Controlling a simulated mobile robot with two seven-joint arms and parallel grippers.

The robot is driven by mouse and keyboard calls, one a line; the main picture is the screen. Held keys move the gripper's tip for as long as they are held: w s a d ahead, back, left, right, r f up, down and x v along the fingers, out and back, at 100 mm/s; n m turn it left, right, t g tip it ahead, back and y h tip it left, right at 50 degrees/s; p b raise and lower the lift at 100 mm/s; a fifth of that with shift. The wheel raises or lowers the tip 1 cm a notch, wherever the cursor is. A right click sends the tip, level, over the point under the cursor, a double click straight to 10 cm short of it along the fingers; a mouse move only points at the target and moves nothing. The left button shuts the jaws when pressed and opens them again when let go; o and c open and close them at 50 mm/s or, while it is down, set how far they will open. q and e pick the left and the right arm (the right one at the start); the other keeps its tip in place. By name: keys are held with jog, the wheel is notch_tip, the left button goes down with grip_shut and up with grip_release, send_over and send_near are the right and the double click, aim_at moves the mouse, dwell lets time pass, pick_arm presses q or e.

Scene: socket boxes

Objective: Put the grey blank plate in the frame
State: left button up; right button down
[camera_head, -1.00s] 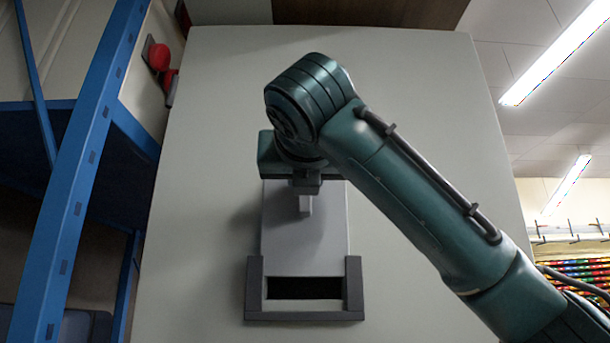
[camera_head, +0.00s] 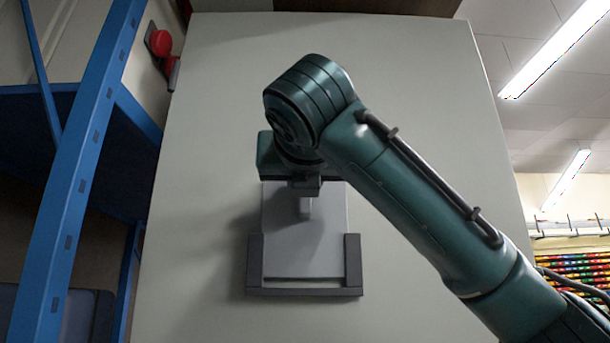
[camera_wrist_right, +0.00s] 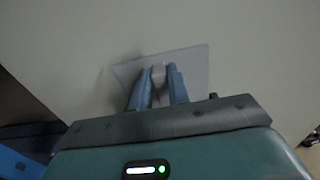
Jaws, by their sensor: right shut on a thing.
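The grey blank plate (camera_head: 326,240) stands against the pale wall panel, its lower part between the side arms of the dark U-shaped frame (camera_head: 353,265). Only a thin dark line shows between the plate's lower edge and the frame's bottom bar. My right gripper (camera_head: 305,208) is at the plate's upper half, shut on its small light knob. In the right wrist view the two blue-grey fingers (camera_wrist_right: 158,88) close on the knob, with the plate (camera_wrist_right: 196,62) behind them. My left gripper is not in view.
The pale panel (camera_head: 420,80) is bare around the frame. Colourful stacked items (camera_head: 575,275) sit at the far right.

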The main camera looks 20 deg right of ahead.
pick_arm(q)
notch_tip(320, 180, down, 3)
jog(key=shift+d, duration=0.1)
pick_arm(e)
jog(key=shift+f, duration=0.6)
jog(key=c, duration=1.3)
grip_release()
jog(key=shift+o, duration=0.2)
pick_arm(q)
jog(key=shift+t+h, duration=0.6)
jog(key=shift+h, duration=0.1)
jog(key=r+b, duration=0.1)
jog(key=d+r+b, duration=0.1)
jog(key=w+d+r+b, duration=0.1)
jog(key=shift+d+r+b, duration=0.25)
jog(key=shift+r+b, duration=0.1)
pick_arm(e)
jog(key=v, duration=1.3)
jog(key=shift+r, duration=0.25)
